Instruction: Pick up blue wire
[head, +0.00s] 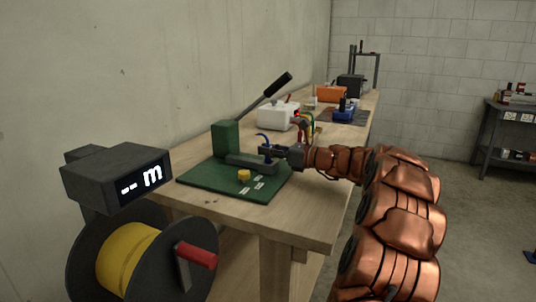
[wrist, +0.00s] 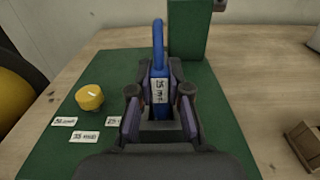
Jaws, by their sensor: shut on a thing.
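The blue wire (wrist: 158,48) is a short bent loop with a white printed label (wrist: 160,90). It stands upright between the fingers of my gripper (wrist: 160,80), which is shut on it. In the head view my gripper (head: 268,151) reaches in from the right, and the blue wire (head: 263,138) shows as a small arc above its tips. It is over the grey bar of the green lever tool (head: 226,138). I cannot tell whether the wire touches anything below, as the fingers hide its lower part.
A green mat (head: 215,182) holds a yellow round piece (head: 244,175) and several white labels. A black reel of yellow wire (head: 128,258) stands at front left beneath a display box (head: 117,178). Behind my gripper are a white box (head: 275,117) and colored wires (head: 306,122).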

